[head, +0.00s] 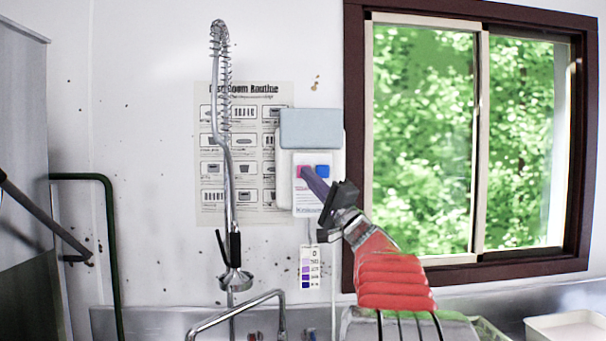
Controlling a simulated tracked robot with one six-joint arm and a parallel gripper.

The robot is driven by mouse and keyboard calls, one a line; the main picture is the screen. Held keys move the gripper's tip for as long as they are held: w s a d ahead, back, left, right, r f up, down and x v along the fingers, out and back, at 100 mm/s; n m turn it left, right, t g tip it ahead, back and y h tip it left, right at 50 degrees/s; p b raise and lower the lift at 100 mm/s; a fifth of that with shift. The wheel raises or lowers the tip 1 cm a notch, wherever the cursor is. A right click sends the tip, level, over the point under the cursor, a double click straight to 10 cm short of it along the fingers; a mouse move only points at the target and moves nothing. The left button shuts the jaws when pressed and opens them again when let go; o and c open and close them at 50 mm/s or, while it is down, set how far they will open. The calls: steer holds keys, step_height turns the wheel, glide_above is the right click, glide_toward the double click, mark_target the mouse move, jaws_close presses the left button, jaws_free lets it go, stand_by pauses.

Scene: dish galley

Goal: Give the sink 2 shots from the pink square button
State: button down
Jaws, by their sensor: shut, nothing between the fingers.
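A white dispenser (301,201) with a grey-blue top hangs on the wall in the head view. On its front are a pink square button (298,171) and, to its right, a blue square button (323,171). My gripper (307,172) is shut and empty, its fingertips at the pink button and overlapping part of it. I cannot tell whether the tips touch the button. Steel of the sink area (150,322) shows along the bottom edge; the basin itself is out of view.
A spring-hose sprayer (231,190) hangs left of the dispenser, above a bent steel faucet (235,309). A colour-scale card (310,270) hangs below the dispenser. A poster (210,150) is behind the sprayer. A window (425,140) is at right, a white tray (565,328) at lower right.

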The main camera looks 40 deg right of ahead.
steer(key=shift+s+a, duration=1.2)
steer(key=shift+s, duration=0.2)
steer(key=w+a+f+n+g+y, duration=0.1)
steer(key=w+a+f+g+y, duration=0.15)
steer(key=f, duration=0.55)
steer(key=w+a+f+g+y, duration=0.1)
steer(key=a+f+g, duration=0.2)
steer(key=f, duration=0.5)
steer(key=s+a+f+n+g+y, duration=0.1)
steer(key=s+a+f+n+g, duration=0.1)
steer(key=a+f+g, duration=0.4)
steer(key=s+a+f+n+g+y, duration=0.1)
steer(key=s+a+f+n, duration=0.1)
steer(key=a+f, duration=0.75)
steer(key=s+a+f+n+g+h, duration=0.2)
steer(key=s+a+f+n+g, duration=0.2)
steer(key=s+a+f, duration=0.35)
steer(key=s+a+f+n+g+h, duration=0.1)
steer(key=s+a+f+n+g, duration=0.3)
steer(key=s+a, duration=0.5)
steer(key=s+a+n+t, duration=0.2)
steer(key=s+a+n, duration=0.1)
steer(key=a, duration=0.3)
steer(key=shift+s+a+r+n, duration=0.25)
steer(key=shift+s+r+n, duration=0.1)
steer(key=shift+n, duration=0.55)
